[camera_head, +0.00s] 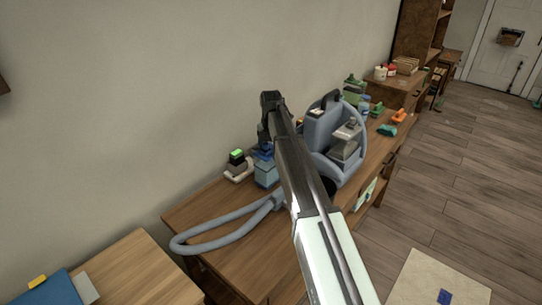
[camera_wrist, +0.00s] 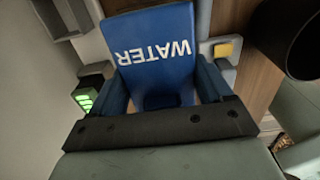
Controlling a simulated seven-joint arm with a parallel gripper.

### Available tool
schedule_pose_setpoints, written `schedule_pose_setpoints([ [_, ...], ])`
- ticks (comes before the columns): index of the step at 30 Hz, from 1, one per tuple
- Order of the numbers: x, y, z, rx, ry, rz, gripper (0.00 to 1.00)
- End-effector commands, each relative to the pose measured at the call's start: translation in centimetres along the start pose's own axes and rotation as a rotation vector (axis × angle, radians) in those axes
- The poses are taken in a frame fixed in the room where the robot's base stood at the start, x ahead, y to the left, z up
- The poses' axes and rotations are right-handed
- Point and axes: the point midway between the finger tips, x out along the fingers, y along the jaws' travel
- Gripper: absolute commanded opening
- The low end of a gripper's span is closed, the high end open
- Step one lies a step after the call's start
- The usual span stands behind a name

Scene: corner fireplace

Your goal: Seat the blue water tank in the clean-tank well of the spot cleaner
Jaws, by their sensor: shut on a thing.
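The blue water tank (camera_wrist: 155,55), marked WATER in white letters that read upside down, fills the upper middle of the wrist view. My gripper (camera_wrist: 160,88) is shut on it, with a finger at each side. In the head view the tank (camera_head: 263,151) is a small patch of dark blue, mostly hidden behind my arm. The spot cleaner (camera_head: 322,128) is a grey-blue machine with a dark handle, standing on the wooden bench just right of my arm. My arm covers its left side. I cannot make out the clean-tank well, nor whether the tank touches anything below.
A light blue block (camera_head: 266,174) stands below the tank on the bench (camera_head: 215,205). A device with a green display (camera_head: 237,156) is to its left. A grey hose (camera_head: 215,242) loops over the bench's front left. Green and orange items (camera_head: 388,130) lie right of the cleaner.

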Motion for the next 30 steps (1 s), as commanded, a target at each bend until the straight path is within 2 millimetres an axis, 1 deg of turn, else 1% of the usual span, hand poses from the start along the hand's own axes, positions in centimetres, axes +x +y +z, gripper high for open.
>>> schedule_pose_setpoints([
  [1,-0.8,0.1,0.1,0.000,-0.002,0.002,0.00],
  [12,-6.7,0.1,0.1,0.001,-0.001,0.002,0.00],
  [17,-8.4,0.1,0.2,0.002,0.000,0.001,0.00],
  [20,-9.5,0.4,0.8,0.002,0.000,0.001,0.00],
  [23,-11.0,0.9,2.2,0.003,0.000,0.001,0.00],
  [26,-12.9,1.5,4.4,0.004,-0.001,0.002,0.00],
  [30,-16.4,2.3,8.0,0.004,-0.001,0.002,0.00],
])
